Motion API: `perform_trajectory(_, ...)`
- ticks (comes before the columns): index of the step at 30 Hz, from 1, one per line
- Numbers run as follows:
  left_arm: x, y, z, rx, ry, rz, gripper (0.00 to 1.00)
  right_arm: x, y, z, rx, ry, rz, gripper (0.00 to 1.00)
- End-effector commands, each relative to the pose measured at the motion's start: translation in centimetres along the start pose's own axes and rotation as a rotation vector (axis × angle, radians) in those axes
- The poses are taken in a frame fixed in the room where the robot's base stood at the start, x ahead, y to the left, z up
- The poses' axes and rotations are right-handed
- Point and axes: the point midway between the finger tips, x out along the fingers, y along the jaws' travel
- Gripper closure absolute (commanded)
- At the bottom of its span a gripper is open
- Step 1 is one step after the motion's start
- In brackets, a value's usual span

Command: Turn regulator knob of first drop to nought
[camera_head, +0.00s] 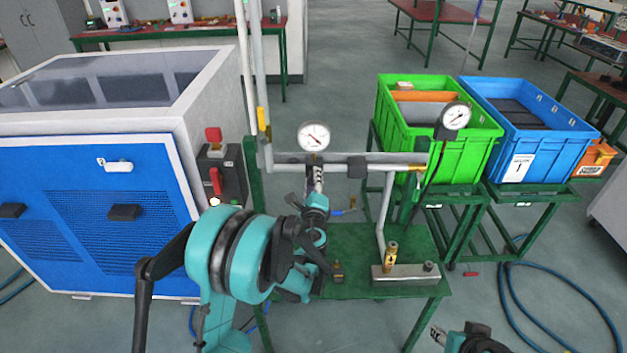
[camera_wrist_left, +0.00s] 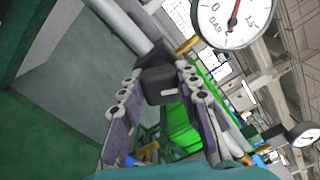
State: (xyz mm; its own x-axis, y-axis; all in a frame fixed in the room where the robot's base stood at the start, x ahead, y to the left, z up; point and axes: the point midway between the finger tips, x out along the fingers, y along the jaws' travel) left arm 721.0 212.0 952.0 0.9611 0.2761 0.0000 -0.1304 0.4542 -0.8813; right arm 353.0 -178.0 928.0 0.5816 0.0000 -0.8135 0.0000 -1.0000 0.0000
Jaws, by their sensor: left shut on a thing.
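The first drop's gauge (camera_head: 314,137) is a round white dial on the horizontal grey pipe; in the left wrist view the dial (camera_wrist_left: 234,18) shows "BAR", and its red needle points upward between the 0 and the far end of the scale. Below the gauge, my left gripper (camera_head: 318,178) reaches up to the pipe. In the left wrist view, its two padded fingers (camera_wrist_left: 160,75) close on the black regulator knob (camera_wrist_left: 162,86), which sits below the pipe. In the head view the knob is hidden by the gripper. My right gripper (camera_head: 439,335) shows only partly at the bottom edge.
A second gauge (camera_head: 455,115) stands at the pipe's right end. A green table (camera_head: 345,240) carries a metal block (camera_head: 405,273). A blue machine (camera_head: 90,220) is at left; green (camera_head: 472,145) and blue crates (camera_head: 560,145) are at right.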

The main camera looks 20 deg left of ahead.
Motion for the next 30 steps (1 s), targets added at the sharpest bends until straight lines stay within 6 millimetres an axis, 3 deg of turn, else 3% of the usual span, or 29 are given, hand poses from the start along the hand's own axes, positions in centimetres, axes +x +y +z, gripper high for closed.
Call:
perform_trajectory(15, -0.03, 0.22, -0.05, -0.396, 0.000, 0.000, 0.97, 0.02, 0.00, 0.01, 0.000, 0.000, 0.000, 0.60)
perform_trajectory(30, -0.04, 0.28, -0.07, -0.510, 0.000, 0.001, 0.97, 0.02, 0.00, 0.01, 0.000, 0.000, 0.000, 0.60)
